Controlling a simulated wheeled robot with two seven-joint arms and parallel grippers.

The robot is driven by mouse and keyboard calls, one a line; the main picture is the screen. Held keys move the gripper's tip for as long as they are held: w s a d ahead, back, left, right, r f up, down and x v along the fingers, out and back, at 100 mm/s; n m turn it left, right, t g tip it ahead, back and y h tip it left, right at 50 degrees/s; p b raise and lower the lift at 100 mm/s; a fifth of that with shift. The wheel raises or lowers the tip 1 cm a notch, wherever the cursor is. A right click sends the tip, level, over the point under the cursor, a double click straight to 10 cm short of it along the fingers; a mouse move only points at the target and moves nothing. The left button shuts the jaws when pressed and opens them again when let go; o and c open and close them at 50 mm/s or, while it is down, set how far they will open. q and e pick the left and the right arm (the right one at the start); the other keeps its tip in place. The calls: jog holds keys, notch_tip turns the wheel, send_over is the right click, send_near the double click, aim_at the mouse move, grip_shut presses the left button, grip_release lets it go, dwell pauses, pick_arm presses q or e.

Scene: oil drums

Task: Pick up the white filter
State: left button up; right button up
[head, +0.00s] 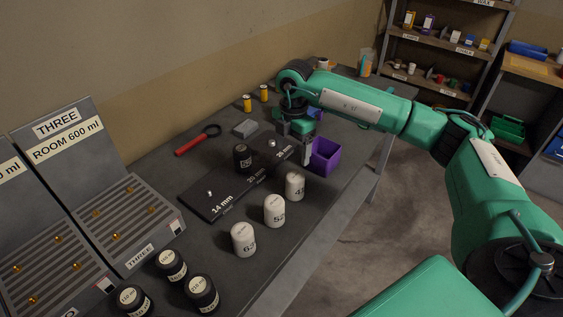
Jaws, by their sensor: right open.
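Three white filters stand upright in a slanting row on the grey workbench: one marked 63 (244,240), one marked 52 (274,210) and one marked 42 (295,186). My right gripper (296,141) points down over the bench, behind the white filter marked 42 and beside the purple bin. It is open, with nothing seen between its fingers, and is apart from all three white filters. My left gripper is out of view.
A black plate (228,193) with size labels holds a black filter (242,158). A purple bin (325,156) stands at the bench's right edge. A labelled rack (128,222) is at left. A red-handled tool (198,140) lies behind.

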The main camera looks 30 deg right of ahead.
aim_at(295, 175)
jog(key=f, duration=0.1)
jog(key=d+f+p, duration=0.1)
jog(key=shift+s+d+f+m, duration=0.1)
jog(key=shift+s+f+m, duration=0.05)
jog(key=shift+f+m, duration=0.15)
jog(key=f, duration=0.1)
jog(key=f+p, duration=0.1)
jog(key=f, duration=0.3)
jog(key=shift+w, duration=0.35)
jog(key=shift+s+f+p, duration=0.25)
jog(key=shift+f+p, duration=0.05)
jog(key=shift+p, duration=0.5)
notch_tip(295, 175, down, 4)
jog(key=shift+r+p, duration=0.25)
jog(key=shift+p, duration=0.65)
jog(key=shift+f, duration=0.5)
jog(key=c, duration=1)
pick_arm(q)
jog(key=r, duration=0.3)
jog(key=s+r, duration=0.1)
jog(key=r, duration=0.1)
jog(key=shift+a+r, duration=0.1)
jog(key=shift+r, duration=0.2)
pick_arm(e)
jog(key=shift+c, duration=1.1)
